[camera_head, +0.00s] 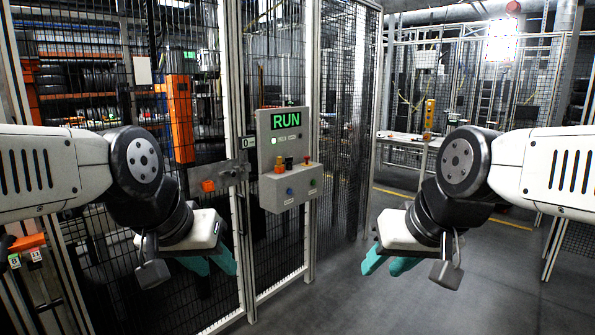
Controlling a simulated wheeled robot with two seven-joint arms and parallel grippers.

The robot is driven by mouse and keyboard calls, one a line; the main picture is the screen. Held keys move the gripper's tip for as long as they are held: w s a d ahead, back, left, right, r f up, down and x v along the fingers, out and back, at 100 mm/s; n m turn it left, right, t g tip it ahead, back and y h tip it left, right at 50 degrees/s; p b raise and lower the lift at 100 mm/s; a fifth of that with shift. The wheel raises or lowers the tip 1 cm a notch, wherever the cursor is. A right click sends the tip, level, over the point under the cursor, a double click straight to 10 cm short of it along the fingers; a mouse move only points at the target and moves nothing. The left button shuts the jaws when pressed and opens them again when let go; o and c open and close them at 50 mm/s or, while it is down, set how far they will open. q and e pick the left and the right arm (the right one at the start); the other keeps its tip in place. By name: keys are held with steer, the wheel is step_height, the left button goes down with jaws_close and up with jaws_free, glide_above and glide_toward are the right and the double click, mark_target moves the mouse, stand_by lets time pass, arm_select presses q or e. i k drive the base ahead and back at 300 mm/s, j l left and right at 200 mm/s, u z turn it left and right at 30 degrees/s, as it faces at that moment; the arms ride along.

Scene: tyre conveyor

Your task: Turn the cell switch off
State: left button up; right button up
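The control box (285,150) is mounted on the fence post and carries a lit green RUN sign (286,118). My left gripper (217,270) has teal fingers, apart and empty, below and left of the box. My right gripper (380,270) has its teal fingers apart and empty, below and right of the box. Neither touches the box.
Black mesh fence (345,130) runs behind and beside the box. An orange unit (180,118) and a metal latch with an orange knob (208,186) are left of it. The grey floor (330,300) between the grippers is clear.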

mark_target(289, 160)
steer(key=i+u, duration=0.3)
steer(key=i, duration=2.2)
steer(key=j, duration=0.1)
